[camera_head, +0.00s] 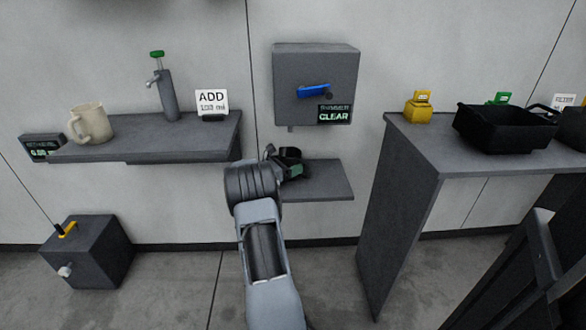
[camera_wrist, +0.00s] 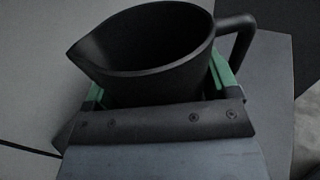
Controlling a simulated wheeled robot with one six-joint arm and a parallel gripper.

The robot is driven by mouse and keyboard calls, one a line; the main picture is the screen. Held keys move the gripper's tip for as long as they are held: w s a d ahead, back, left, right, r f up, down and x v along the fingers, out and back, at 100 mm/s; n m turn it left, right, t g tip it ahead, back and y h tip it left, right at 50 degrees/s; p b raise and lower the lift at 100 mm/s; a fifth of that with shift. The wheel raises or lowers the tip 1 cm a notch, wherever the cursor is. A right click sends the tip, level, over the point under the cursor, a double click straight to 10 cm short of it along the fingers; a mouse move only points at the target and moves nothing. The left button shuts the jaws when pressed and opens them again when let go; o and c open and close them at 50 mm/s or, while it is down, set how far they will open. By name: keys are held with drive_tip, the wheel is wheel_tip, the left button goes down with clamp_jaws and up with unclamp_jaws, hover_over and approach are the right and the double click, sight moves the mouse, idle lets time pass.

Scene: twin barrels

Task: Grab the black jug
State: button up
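The black jug (camera_wrist: 150,85) fills the middle of the wrist view, open top facing the camera, spout to the left and handle to the right. My gripper (camera_wrist: 155,88) has its green fingers on both sides of the jug body, close against its wall. I cannot tell whether they press on it. In the head view, my gripper (camera_head: 291,168) is at the small low shelf (camera_head: 325,184), and the jug (camera_head: 290,153) shows as a small dark shape there, partly hidden by my arm. Whether the jug's base rests on the shelf is hidden.
Above the shelf hangs a grey box (camera_head: 316,75) with a blue handle and a CLEAR display. A left shelf (camera_head: 150,142) holds a beige mug (camera_head: 91,123) and a tap (camera_head: 168,95). At right, a tall table (camera_head: 410,150) bears a black bin (camera_head: 503,132) and a yellow item (camera_head: 418,110).

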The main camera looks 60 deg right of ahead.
drive_tip(key=c, duration=0.6)
